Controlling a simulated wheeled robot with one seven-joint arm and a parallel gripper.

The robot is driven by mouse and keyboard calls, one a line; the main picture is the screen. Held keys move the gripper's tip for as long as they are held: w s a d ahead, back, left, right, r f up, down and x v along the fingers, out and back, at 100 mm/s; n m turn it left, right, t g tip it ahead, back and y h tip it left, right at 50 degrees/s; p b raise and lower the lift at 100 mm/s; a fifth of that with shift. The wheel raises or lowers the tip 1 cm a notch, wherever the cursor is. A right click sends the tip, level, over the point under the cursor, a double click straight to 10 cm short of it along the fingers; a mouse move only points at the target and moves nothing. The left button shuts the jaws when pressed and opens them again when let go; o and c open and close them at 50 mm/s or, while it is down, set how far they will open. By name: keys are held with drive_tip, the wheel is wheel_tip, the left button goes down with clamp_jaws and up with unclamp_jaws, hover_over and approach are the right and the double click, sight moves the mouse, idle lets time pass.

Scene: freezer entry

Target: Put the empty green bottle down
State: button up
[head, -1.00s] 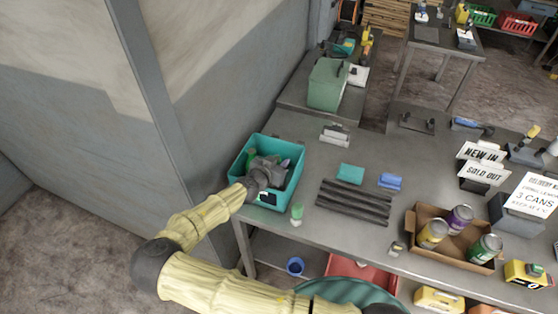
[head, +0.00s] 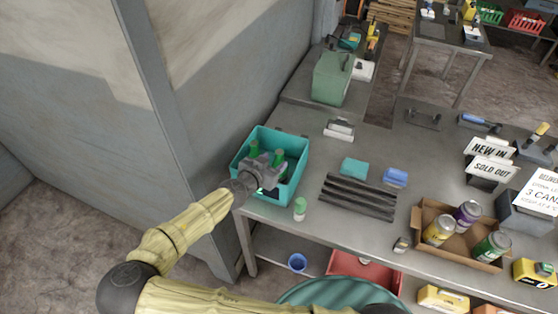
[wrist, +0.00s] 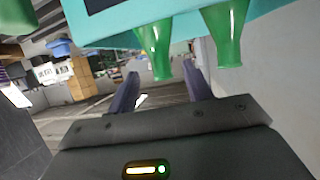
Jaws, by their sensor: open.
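A teal crate (head: 291,187) stands at the bench's left end; its wall also shows across the top of the wrist view (wrist: 120,38). My gripper (head: 265,158) is at the crate's opening, partly hiding what is inside. Two green bottles show there, one at the left (head: 254,150) and one at the right (head: 278,158). In the wrist view two bottles (wrist: 155,45) (wrist: 228,35) point neck-down in the picture. My open fingers (wrist: 160,72) show either side of the first bottle's neck, with visible gaps. I cannot tell which bottle is the task's.
Dark strips (head: 357,197), a teal block (head: 354,167) and a cardboard box of cans (head: 430,257) lie further right. A grey wall (head: 200,120) rises close on the left.

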drive_tip(key=b+v, duration=0.1)
drive_tip(key=v, duration=0.4)
